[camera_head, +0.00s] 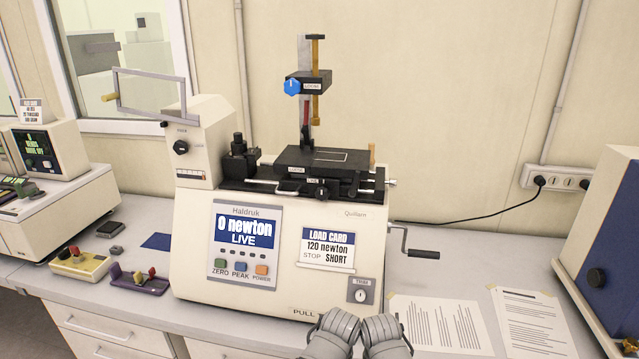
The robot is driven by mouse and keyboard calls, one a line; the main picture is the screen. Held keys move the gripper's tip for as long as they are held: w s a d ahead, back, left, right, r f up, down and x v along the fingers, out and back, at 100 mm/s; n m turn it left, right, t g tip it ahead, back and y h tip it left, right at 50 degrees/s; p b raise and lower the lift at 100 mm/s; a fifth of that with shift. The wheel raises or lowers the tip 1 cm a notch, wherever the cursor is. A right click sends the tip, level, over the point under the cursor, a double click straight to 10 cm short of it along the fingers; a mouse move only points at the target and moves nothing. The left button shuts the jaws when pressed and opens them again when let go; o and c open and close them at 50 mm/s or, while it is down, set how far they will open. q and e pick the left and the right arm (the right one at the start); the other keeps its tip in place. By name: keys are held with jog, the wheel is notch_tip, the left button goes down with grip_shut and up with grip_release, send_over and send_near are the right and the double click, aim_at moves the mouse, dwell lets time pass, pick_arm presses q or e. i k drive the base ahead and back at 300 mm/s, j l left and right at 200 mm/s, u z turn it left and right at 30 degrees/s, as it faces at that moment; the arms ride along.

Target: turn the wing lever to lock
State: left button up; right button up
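The cream Haldruk test machine (205,235) stands on the bench, its screen reading 0 newton, LIVE. A blue knob (292,86) sits on the left of the dark block on the upright post; a small label beside it is too small to read surely. A small black knob (322,191) is on the front of the dark slide. I cannot tell surely which is the wing lever. My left gripper (343,322) and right gripper (382,328) are side by side at the bottom edge, in front of the machine and apart from both knobs. Their fingers are not clear.
A hand crank (422,254) juts out on the machine's right side. A framed handle (150,92) stands out at its upper left. Printed sheets (440,322) lie at the right front. A dark-faced cabinet (610,265) bounds the right. Small fixtures (138,280) lie at the left.

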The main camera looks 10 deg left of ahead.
aim_at(351, 194)
jog(key=i+l+u, duration=0.15)
jog(key=l, duration=0.3)
jog(key=l+u, duration=0.15)
jog(key=l, duration=0.3)
jog(key=i+l+u, duration=0.15)
jog(key=l, duration=0.35)
